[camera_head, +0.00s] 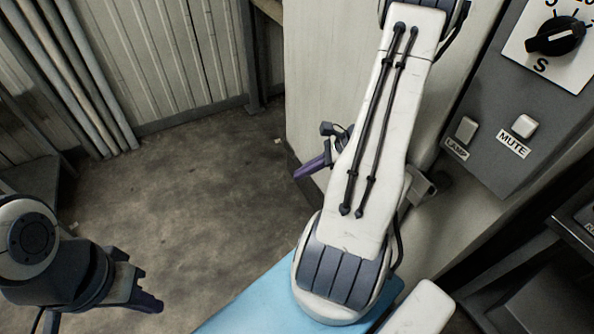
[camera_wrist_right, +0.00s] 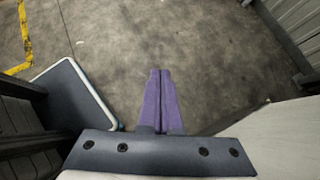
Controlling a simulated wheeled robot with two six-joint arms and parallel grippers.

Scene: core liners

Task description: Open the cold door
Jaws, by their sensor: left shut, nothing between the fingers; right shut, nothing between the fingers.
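A large pale panel (camera_head: 318,70), which I take to be the cold door, stands upright behind my right arm. Much of it is hidden by the arm, and I cannot tell whether it is open or shut. A small grey bracket or latch part (camera_head: 422,188) shows on its right side. My right gripper (camera_head: 305,170) is shut and empty at the panel's left edge; its purple fingers (camera_wrist_right: 161,100) are pressed together over bare floor in the right wrist view. A pale surface (camera_wrist_right: 280,135) lies to their right. My left gripper (camera_head: 152,304) is shut and empty at lower left, away from the panel.
A grey control box (camera_head: 500,120) with a dial, lamp and mute switches is at upper right. Corrugated wall (camera_head: 165,60) and leaning tubes (camera_head: 75,75) stand at the back left. The floor (camera_head: 200,190) between is clear. A yellow floor line (camera_wrist_right: 25,40) shows in the wrist view.

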